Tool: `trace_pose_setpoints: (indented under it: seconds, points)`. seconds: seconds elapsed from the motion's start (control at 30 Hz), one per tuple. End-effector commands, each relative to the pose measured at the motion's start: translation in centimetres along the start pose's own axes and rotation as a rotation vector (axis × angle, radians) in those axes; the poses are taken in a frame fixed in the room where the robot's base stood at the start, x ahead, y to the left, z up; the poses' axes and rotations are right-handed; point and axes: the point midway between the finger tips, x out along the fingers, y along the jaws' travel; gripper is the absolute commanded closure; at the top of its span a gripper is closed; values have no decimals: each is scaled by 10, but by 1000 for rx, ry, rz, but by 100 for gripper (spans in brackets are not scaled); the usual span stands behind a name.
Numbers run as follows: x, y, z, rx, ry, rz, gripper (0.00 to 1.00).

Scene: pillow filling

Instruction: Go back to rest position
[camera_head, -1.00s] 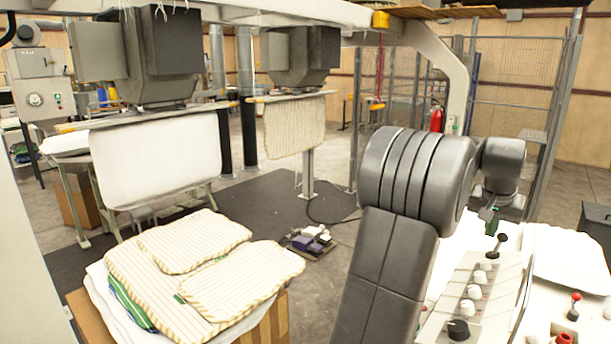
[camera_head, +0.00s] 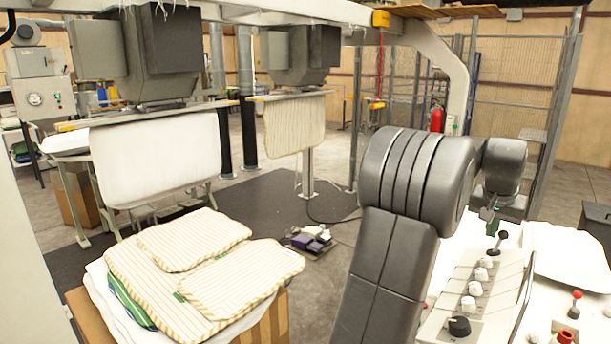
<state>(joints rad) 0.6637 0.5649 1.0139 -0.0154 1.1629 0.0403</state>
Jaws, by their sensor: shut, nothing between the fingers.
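My arm rises at the right of the head view, with its dark grey upper link, a ribbed elbow and a wrist joint pointing away to the right. No cloth or pillow cover can be seen hanging from the visible part of the arm.
Striped pillow covers (camera_head: 195,240) lie stacked on a cardboard box (camera_head: 88,318) at lower left. A white cover (camera_head: 160,160) and a striped cover (camera_head: 294,125) hang at the filling machines. A white pillow (camera_head: 565,252) lies right of the panel.

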Motion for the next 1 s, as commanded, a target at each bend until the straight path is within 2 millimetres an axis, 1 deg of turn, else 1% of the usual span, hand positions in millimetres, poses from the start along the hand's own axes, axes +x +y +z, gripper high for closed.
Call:
trace_pose_setpoints:
  seconds: [0.03,0.07,0.1,0.2,0.3,0.43,0.73,1.0]
  points:
    - [10,1,4,1,0,0,100]
    - [8,-6,3,-3,2,-1,100]
    - [-6,-8,-3,-3,4,0,100]
    - [-29,-7,-13,-1,3,0,100]
    - [-46,-7,-20,-1,2,0,100]
    - [-65,-7,-27,-1,1,0,100]
    - [-85,-7,-36,-1,0,0,100]
    - [-91,-7,-39,-1,-1,0,100]
